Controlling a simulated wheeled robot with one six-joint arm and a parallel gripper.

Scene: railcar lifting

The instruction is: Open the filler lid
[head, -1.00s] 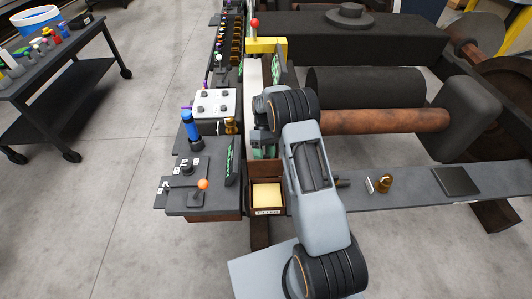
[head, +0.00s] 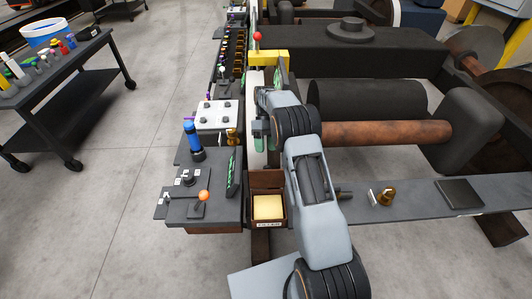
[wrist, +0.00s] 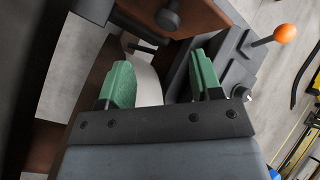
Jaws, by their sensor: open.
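A small brown box (head: 284,222) stands at the right end of the console, with a pale yellow block or lining inside and a small label on its front that is too small to read surely. A brown panel (head: 266,181) stands up at its back edge; it looks like the raised lid. In the wrist view a brown panel (wrist: 205,14) with a black knob (wrist: 168,18) lies beyond the fingers; I cannot tell surely that it is the same lid. My gripper (head: 265,146) is beyond the box, its green fingers apart. In the wrist view the gripper (wrist: 160,62) touches nothing visible.
An orange-ball lever (head: 204,196) and a blue-topped cylinder (head: 193,139) stand on the console left of the box. A grey plank (head: 412,197) with small brass parts runs right. A dark cart (head: 62,90) stands at left, with clear floor between.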

